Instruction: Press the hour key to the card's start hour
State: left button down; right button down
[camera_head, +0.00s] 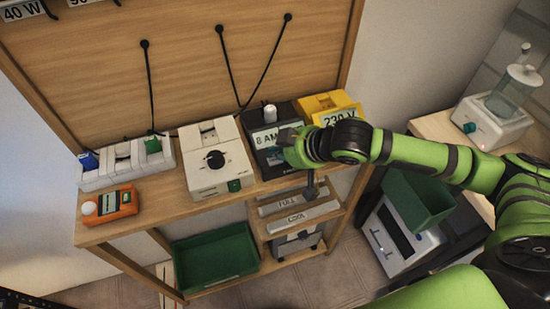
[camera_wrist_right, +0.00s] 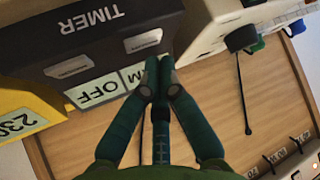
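The dark timer box (camera_head: 262,166) stands on the bench between the white box and the yellow box. A label reading "8 AM" (camera_head: 265,137) shows on it in the head view. In the right wrist view, the timer's face (camera_wrist_right: 45,42) reads "TIMER" and has two grey keys, a left key (camera_wrist_right: 68,66) and a right key (camera_wrist_right: 143,40). A display reading "OFF" (camera_wrist_right: 97,90) lies below the left key; the display beside it is partly hidden by my fingers. My right gripper (camera_wrist_right: 158,72) is shut and empty, its tips just below the right key; contact is unclear. My left gripper is not in view.
A white box with a black dial (camera_head: 215,183) stands left of the timer, a yellow "230 V" box (camera_head: 326,102) right of it. An orange device (camera_head: 124,203) and a switch strip (camera_head: 105,178) are farther left. A green bin (camera_head: 187,266) sits below.

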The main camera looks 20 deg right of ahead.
aim_at(277, 163)
jog(key=shift+f, duration=0.15)
dwell(0.4)
jog(key=shift+f, duration=0.3)
jog(key=shift+f, duration=0.35)
dwell(0.7)
jog(key=shift+r, duration=0.1)
jog(key=shift+r+p, duration=0.65)
jog(key=shift+p, duration=0.4)
jog(key=shift+r, duration=0.1)
notch_tip(277, 163, up, 5)
jog(key=p, duration=0.6)
